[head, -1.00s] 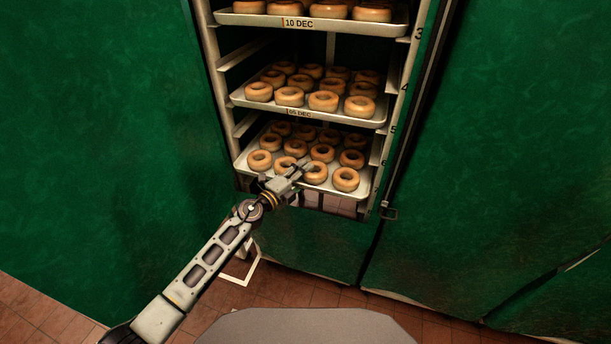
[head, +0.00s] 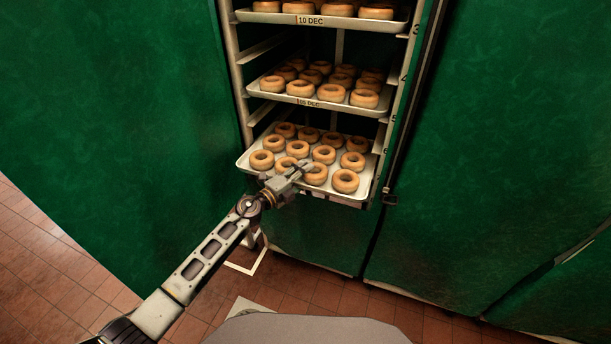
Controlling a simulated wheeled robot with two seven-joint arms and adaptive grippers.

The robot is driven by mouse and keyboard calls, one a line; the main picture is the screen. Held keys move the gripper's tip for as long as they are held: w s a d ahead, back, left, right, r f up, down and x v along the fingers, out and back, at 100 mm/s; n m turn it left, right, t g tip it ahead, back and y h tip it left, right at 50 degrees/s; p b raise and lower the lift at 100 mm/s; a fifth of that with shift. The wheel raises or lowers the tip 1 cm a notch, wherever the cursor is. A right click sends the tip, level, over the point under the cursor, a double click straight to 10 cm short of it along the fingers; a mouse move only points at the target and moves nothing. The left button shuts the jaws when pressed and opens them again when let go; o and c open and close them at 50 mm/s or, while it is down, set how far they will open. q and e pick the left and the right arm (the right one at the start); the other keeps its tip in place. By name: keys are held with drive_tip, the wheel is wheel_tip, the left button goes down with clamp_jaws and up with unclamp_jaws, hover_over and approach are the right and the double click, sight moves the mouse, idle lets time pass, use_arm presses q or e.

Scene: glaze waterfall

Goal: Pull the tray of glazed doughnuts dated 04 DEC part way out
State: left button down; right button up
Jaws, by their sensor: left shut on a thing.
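The lowest visible tray of doughnuts (head: 246,164) sticks out of the rack toward me, its front edge beyond the tray above. Several ring doughnuts (head: 345,181) lie on it in rows. My left gripper (head: 299,171) is shut on this tray's front edge, left of its middle. The gripper covers that part of the edge, and I cannot read a date label there. The tray above (head: 351,109) carries a label ending in "DEC", and the top tray (head: 358,25) is labelled "10 DEC". My right gripper is not in view.
The rack's right upright (head: 399,100) carries slot numbers. A green cover (head: 120,130) hangs on the left, and another green cover (head: 510,140) fills the right. The tiled floor (head: 45,260) in front looks clear at lower left.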

use_arm(q)
drive_tip(key=shift+s+a+f, duration=0.1)
drive_tip(key=shift+s+a, duration=0.05)
drive_tip(key=shift+s, duration=0.2)
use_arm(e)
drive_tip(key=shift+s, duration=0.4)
use_arm(q)
drive_tip(key=c, duration=1.1)
unclamp_jaws()
drive_tip(key=shift+c, duration=0.2)
drive_tip(key=o, duration=0.4)
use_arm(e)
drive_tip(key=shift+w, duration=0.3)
use_arm(q)
drive_tip(key=shift+v, duration=1.05)
drive_tip(key=v, duration=1)
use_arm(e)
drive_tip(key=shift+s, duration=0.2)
